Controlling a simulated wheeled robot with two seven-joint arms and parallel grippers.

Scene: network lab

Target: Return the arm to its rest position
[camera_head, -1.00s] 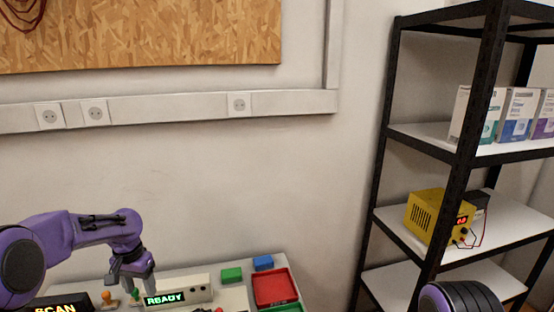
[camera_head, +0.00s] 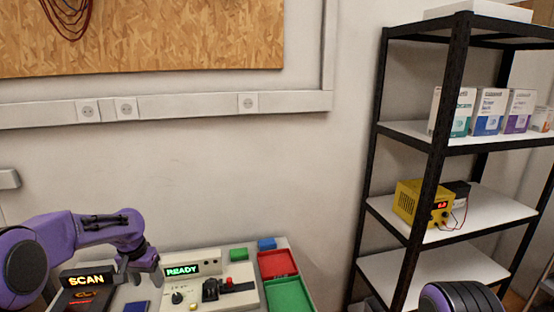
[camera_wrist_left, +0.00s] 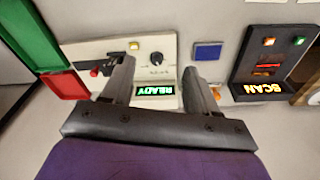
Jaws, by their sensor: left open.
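My left arm is purple and comes in from the left in the head view. Its dark left gripper (camera_head: 141,274) hangs over the bench, between the black SCAN device (camera_head: 84,281) and the white READY panel (camera_head: 235,296). In the left wrist view the two fingers of the left gripper (camera_wrist_left: 158,85) stand apart with nothing between them. The READY panel (camera_wrist_left: 148,48) lies beyond the fingers there, and the SCAN device (camera_wrist_left: 272,60) is at the right. My right gripper is not in view; a purple and black part of mine shows at the lower right of the head view.
A red tray (camera_head: 277,263) and a green tray (camera_head: 290,295) lie right of the panel. A black shelf rack (camera_head: 433,160) with a yellow power supply (camera_head: 421,203) stands at the right.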

